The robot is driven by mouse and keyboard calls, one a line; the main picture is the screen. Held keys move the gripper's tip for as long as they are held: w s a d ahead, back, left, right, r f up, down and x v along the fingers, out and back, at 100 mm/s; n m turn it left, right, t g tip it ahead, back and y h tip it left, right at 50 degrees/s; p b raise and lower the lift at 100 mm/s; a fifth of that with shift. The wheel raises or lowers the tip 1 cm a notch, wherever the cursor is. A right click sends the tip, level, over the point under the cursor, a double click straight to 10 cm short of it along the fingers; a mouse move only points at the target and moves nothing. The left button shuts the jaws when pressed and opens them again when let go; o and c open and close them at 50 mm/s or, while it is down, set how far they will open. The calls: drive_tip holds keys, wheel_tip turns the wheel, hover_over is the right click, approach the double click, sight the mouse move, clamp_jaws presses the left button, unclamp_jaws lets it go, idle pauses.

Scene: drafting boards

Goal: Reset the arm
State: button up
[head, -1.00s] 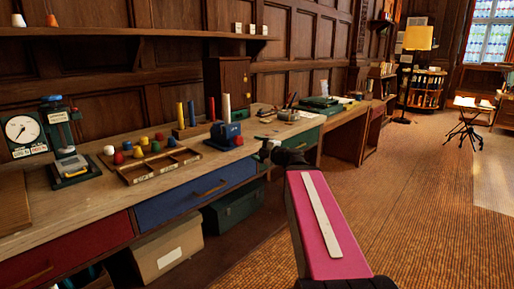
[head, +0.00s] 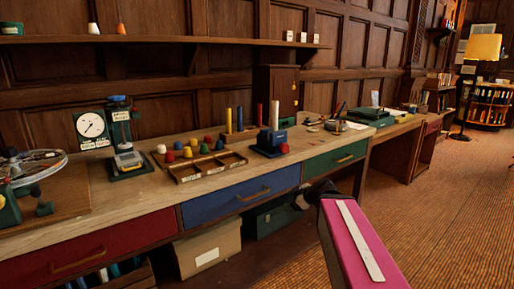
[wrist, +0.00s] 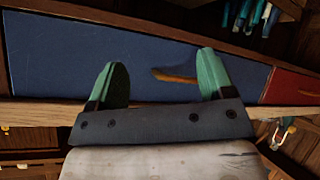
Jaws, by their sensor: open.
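My gripper (wrist: 160,82) shows in the wrist view with two green fingers spread wide apart and nothing between them. It faces the blue drawer (wrist: 60,60) with its brass handle (wrist: 175,76), apart from it as far as I can tell. In the head view my pink arm reaches up from the bottom right, and my gripper (head: 303,200) is a small dark shape in front of the bench, below the green drawer (head: 335,161). Its fingers are hard to make out there.
The wooden bench (head: 120,215) runs along the wall. On it are a divided tray (head: 208,168) with several coloured knobs behind, a blue block device (head: 270,141), a dial gauge (head: 91,126) and a wheel (head: 30,166). A cardboard box (head: 207,250) stands underneath. The floor at right is clear.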

drive_tip(key=s+d+f+m+g+h, duration=0.2)
drive_tip(key=s+f+m+g+h, duration=0.1)
drive_tip(key=f+m, duration=0.4)
drive_tip(key=s+d+f+m+g+h, duration=0.2)
drive_tip(key=s+f+m+g+h, duration=0.2)
drive_tip(key=s+f+m, duration=0.3)
wheel_tip(320, 180, down, 4)
drive_tip(key=shift+s+d+r+h, duration=0.15)
drive_tip(key=shift+s+d+h, duration=0.15)
drive_tip(key=shift+h, duration=0.3)
